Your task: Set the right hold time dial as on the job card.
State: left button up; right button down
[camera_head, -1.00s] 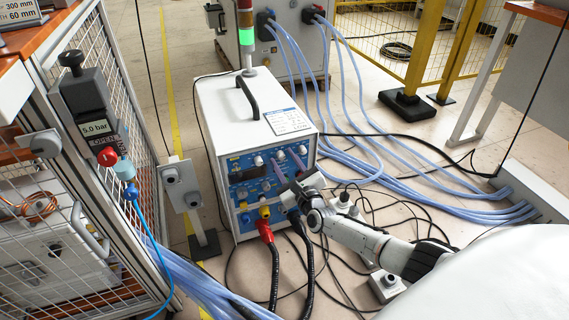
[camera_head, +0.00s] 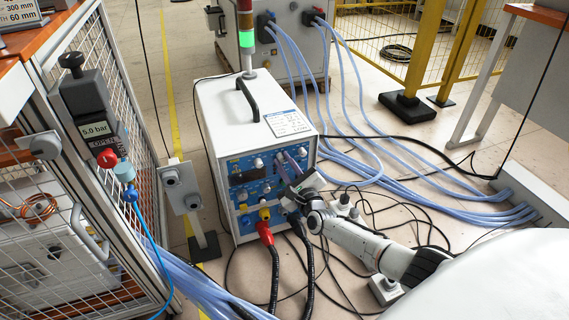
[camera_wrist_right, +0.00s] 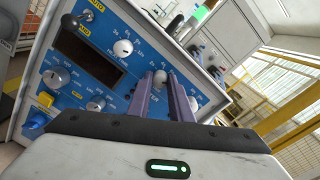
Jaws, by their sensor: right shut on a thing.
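The induction heater (camera_head: 243,110) is a white box with a blue front panel of dials. My right gripper (camera_head: 290,160) reaches its upper right part. The wrist view shows the two purple fingers (camera_wrist_right: 167,80) shut on a pale dial (camera_wrist_right: 160,76), mostly hidden between them. Its pointer and scale reading cannot be made out. Other round dials show uncovered: one at the upper middle (camera_wrist_right: 122,48) and one at the lower middle (camera_wrist_right: 96,103). A printed white card (camera_head: 288,122) lies on the heater's top; its text is too small to read. My left gripper is not in view.
A red plug (camera_head: 265,232) and black cables hang from the panel's lower front. Pale blue hoses (camera_head: 420,200) cross the floor to the right. A mesh cage (camera_head: 110,120) stands at left, with a grey post box (camera_head: 180,185) beside the heater.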

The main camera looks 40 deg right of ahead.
jog(key=n, duration=0.2)
jog(key=shift+n, duration=0.3)
jog(key=n, duration=0.2)
jog(key=shift+n, duration=0.4)
jog(key=n, duration=0.3)
jog(key=n+p, duration=0.1)
jog(key=n, duration=0.5)
jog(key=shift+n, duration=0.3)
jog(key=n, duration=0.2)
jog(key=shift+n+g+p, duration=0.3)
jog(key=shift+p, duration=0.1)
jog(key=n, duration=0.3)
jog(key=shift+a, duration=0.1)
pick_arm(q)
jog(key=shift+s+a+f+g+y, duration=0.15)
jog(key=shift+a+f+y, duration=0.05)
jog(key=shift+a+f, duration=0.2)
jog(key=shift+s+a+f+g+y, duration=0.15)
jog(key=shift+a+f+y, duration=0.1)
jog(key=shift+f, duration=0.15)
pick_arm(e)
jog(key=shift+n+h, duration=0.4)
jog(key=shift+n, duration=1.3)
